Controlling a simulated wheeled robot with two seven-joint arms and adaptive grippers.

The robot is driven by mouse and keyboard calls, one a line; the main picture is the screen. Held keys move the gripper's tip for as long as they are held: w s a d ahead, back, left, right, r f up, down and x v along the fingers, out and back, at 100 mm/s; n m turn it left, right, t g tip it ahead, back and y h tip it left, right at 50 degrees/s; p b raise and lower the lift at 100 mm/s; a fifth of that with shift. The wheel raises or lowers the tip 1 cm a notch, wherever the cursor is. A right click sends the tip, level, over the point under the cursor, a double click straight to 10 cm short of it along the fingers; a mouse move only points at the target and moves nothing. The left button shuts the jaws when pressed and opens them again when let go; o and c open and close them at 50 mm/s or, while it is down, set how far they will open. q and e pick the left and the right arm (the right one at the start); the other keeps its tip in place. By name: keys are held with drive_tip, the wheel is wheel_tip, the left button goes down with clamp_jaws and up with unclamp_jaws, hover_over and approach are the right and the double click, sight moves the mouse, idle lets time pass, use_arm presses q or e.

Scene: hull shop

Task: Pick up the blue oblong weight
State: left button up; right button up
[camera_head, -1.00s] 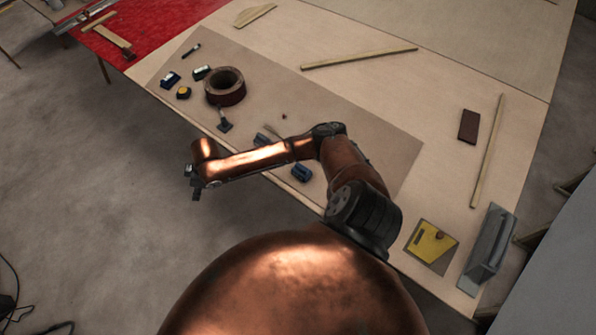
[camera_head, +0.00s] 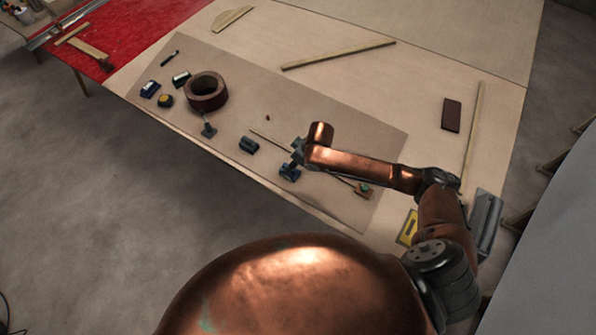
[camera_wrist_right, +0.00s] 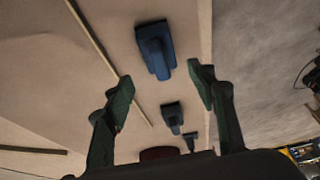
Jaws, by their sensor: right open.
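The blue oblong weight (camera_head: 289,173) lies on the brown mat (camera_head: 375,150) near the table's front edge, partly below my right gripper in the head view. In the right wrist view the blue weight (camera_wrist_right: 155,48) shows as a block with a raised middle, beyond the fingertips and apart from them. My right gripper (camera_head: 297,151) is over the mat beside the weight. In the wrist view its fingers (camera_wrist_right: 160,77) are spread, with nothing between them. My left gripper is not in view.
A dark weight (camera_head: 249,145) and a flat-footed tool (camera_head: 209,129) lie to the left, with a brown ring (camera_head: 207,90) behind. A thin stick (camera_head: 270,141) lies close by the gripper. A yellow piece (camera_head: 408,228) and a grey metal tool (camera_head: 486,222) are at the right.

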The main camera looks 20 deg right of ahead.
drive_tip(key=shift+o, duration=0.4)
drive_tip(key=x, duration=0.6)
drive_tip(key=shift+s+d+f, duration=0.1)
drive_tip(key=shift+s+f, duration=0.1)
drive_tip(key=shift+f, duration=0.2)
drive_tip(key=shift+c, duration=0.7)
clamp_jaws()
drive_tip(key=shift+r, duration=0.1)
